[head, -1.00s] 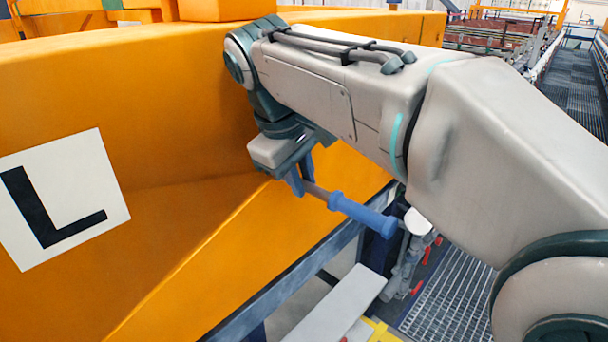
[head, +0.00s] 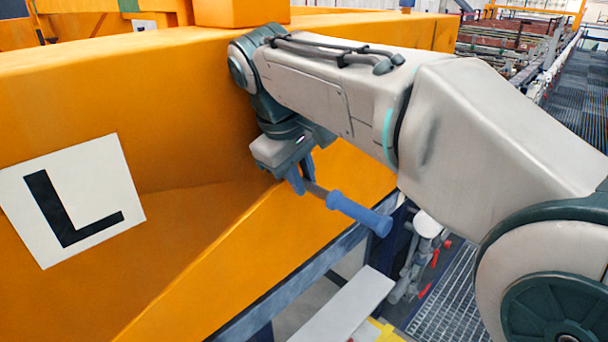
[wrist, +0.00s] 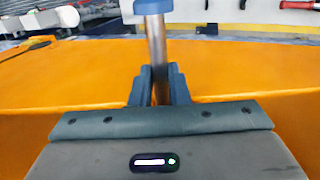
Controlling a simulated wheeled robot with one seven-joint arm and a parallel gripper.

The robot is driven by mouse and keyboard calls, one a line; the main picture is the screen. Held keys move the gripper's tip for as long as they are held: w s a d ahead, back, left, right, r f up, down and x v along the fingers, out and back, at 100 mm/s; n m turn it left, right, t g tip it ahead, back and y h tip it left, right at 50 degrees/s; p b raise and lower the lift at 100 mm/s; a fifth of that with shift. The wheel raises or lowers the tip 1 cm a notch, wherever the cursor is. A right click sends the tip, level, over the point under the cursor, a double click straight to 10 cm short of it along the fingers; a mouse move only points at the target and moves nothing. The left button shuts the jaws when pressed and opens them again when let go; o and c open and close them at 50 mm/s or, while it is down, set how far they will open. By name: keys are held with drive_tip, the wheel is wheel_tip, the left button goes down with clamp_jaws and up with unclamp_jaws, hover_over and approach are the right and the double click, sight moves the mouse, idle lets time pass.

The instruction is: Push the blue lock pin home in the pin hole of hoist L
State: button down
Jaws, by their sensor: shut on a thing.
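The blue lock pin (head: 358,212) has a blue handle and a bare metal shank. In the head view it slants down to the right from my gripper (head: 303,180). My gripper is shut on its metal shank, close to the orange side of hoist L (head: 180,220), which bears a white plate with a black L (head: 72,200). In the wrist view the shank (wrist: 157,48) rises between the two blue fingers of my gripper (wrist: 158,85), with the blue collar (wrist: 153,6) at the top edge. The pin hole and the pin's far tip are not visible.
A grey-blue rail (head: 290,290) runs below the hoist's lower edge. A pale plank (head: 345,305) and pipes with red handles (head: 420,270) lie beyond it. A grated walkway (head: 450,300) is at the lower right.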

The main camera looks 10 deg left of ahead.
drive_tip(key=c, duration=1.3)
unclamp_jaws()
drive_tip(key=v, duration=1.4)
